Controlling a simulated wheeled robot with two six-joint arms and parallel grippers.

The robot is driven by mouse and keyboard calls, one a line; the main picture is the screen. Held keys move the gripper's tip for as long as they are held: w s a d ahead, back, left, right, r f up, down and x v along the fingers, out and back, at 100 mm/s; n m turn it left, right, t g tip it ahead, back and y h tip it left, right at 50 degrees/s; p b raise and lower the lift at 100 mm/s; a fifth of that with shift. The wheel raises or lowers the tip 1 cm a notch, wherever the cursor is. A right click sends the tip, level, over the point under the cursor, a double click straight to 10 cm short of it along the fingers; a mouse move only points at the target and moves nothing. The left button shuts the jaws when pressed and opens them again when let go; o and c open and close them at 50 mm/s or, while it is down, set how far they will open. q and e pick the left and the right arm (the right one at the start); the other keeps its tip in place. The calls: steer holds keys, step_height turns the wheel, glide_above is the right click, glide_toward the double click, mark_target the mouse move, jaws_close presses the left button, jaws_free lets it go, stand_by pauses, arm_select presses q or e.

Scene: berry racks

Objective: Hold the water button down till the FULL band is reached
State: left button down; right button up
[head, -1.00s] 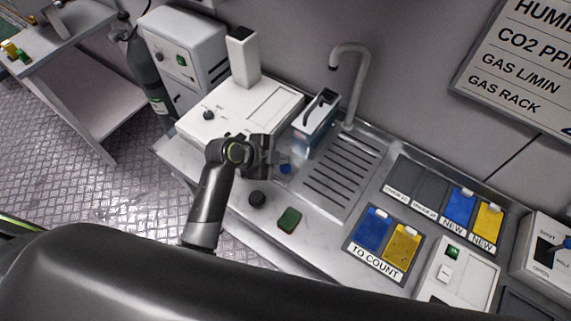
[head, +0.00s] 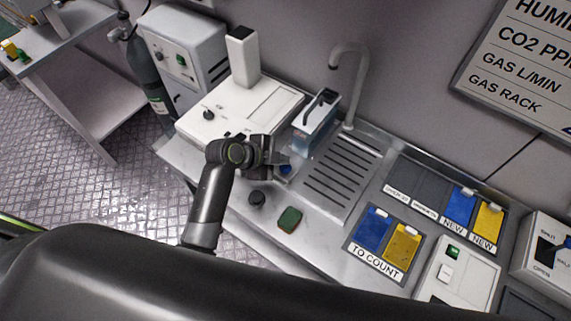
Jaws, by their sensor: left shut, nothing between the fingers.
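The blue water button (head: 285,169) sits on the counter at the front left of the drain grate. My left gripper (head: 278,164) is shut and empty, with its fingertips right at the button and partly covering it; I cannot tell whether the button is pressed down. A clear water container with a dark handle (head: 314,124) stands behind the gripper, left of the tap (head: 345,85). Its blue-tinted water shows low down, but the FULL band is too small to make out. My right gripper is not in view.
A white device (head: 240,105) with a knob stands left of the gripper. A black knob (head: 257,199) and a green pad (head: 289,220) lie in front. Blue and yellow cards (head: 402,246) lie at right.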

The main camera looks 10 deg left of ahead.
mark_target(281, 168)
arm_select(q)
steer(key=shift+f+b, duration=0.4)
steer(key=shift+f, duration=0.4)
stand_by(1.4)
steer(key=shift+r, duration=0.1)
steer(key=shift+r+p, duration=0.85)
steer(key=shift+p, duration=0.05)
step_height(281, 168, up, 5)
steer(key=p, duration=0.4)
steer(key=shift+r+p, duration=0.15)
steer(key=shift+p, duration=0.25)
